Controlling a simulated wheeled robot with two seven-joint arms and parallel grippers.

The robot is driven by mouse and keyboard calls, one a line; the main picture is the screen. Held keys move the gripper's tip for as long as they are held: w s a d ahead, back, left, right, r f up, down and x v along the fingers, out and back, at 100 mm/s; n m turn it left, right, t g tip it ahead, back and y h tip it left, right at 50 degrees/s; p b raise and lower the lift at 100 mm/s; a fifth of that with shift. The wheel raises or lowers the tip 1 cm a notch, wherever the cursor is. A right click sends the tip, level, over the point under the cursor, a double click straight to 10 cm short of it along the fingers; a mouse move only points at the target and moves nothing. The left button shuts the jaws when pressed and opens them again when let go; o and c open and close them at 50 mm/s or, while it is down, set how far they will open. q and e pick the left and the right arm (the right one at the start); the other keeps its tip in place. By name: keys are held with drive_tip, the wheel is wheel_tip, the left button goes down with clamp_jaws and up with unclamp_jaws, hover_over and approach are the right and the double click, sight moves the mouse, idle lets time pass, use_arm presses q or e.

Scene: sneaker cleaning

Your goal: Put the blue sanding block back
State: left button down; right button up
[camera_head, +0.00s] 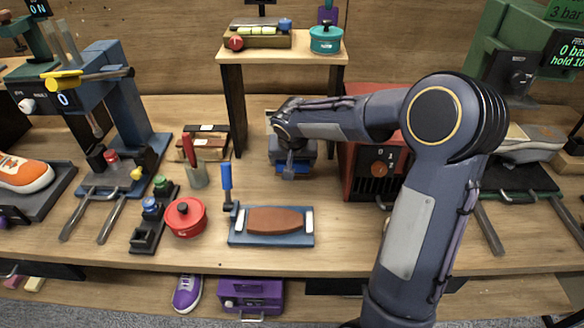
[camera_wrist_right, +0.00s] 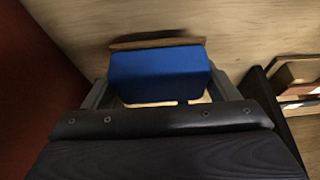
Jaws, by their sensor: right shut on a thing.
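The blue sanding block (camera_wrist_right: 160,75) shows in the right wrist view, between the two fingers of my right gripper (camera_wrist_right: 160,95). The gripper is shut on it. A thin brown strip (camera_wrist_right: 157,42) shows along the block's far edge; I cannot tell whether it belongs to the block or lies behind it. In the head view my right gripper (camera_head: 290,166) is under the small raised shelf, above the back of the workbench. A blue shape shows around it there, partly hidden by my arm. I cannot tell whether the block touches the bench. My left gripper is not in view.
The raised shelf (camera_head: 283,54) stands behind, its dark leg (camera_head: 235,110) left of my gripper. A red machine (camera_head: 366,172) is close on the right. In front lie a blue holder (camera_head: 271,240) with a brown pad and a red pot (camera_head: 185,217).

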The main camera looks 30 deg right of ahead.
drive_tip(key=shift+w+d+f, duration=0.1)
drive_tip(key=shift+w+f, duration=0.25)
drive_tip(key=shift+f, duration=1.6)
